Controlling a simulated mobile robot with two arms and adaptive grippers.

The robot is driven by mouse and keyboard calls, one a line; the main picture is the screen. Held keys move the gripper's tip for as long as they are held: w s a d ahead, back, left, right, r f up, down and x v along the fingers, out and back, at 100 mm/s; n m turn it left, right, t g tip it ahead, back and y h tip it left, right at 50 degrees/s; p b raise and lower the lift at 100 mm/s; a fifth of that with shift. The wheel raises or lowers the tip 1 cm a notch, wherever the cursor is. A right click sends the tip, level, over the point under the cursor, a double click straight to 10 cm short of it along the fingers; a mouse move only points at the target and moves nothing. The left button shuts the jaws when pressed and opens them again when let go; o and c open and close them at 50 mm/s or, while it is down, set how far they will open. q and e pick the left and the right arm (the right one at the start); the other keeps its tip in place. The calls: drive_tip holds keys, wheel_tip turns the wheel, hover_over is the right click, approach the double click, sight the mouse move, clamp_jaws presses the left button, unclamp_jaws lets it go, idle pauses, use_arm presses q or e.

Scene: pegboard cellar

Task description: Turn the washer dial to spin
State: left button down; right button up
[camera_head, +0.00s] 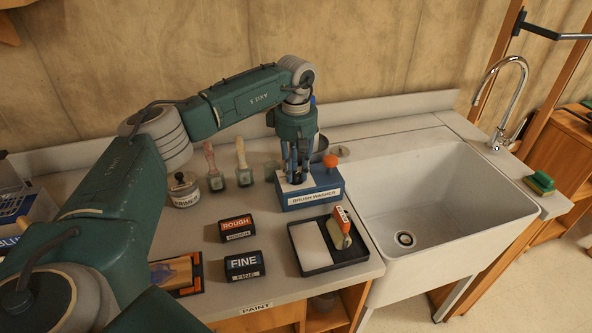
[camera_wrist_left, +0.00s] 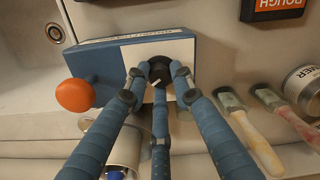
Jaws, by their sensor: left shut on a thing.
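The blue brush washer (camera_head: 316,190) stands on the counter left of the sink, with a white label on its front and an orange ball knob (camera_head: 330,161) at its right. In the left wrist view the washer (camera_wrist_left: 110,70) lies under my left gripper (camera_wrist_left: 158,78). Its black dial (camera_wrist_left: 160,72) with a white pointer mark sits between the fingertips. My left gripper (camera_head: 296,172) comes down from above and is shut on the dial. The fingers hide part of the dial. The dial's position marks cannot be read. My right gripper is not in view.
Two brushes (camera_head: 243,165) and a primer tin (camera_head: 184,190) stand left of the washer. A metal cup (camera_wrist_left: 122,148) is behind it. ROUGH (camera_head: 237,227) and FINE (camera_head: 245,265) blocks and a black paint tray (camera_head: 315,255) are in front. The sink (camera_head: 425,200) is at the right.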

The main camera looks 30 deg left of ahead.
sight(296, 174)
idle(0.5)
use_arm(q)
drive_tip(key=c, duration=1.5)
unclamp_jaws()
wheel_tip(296, 174, up, 12)
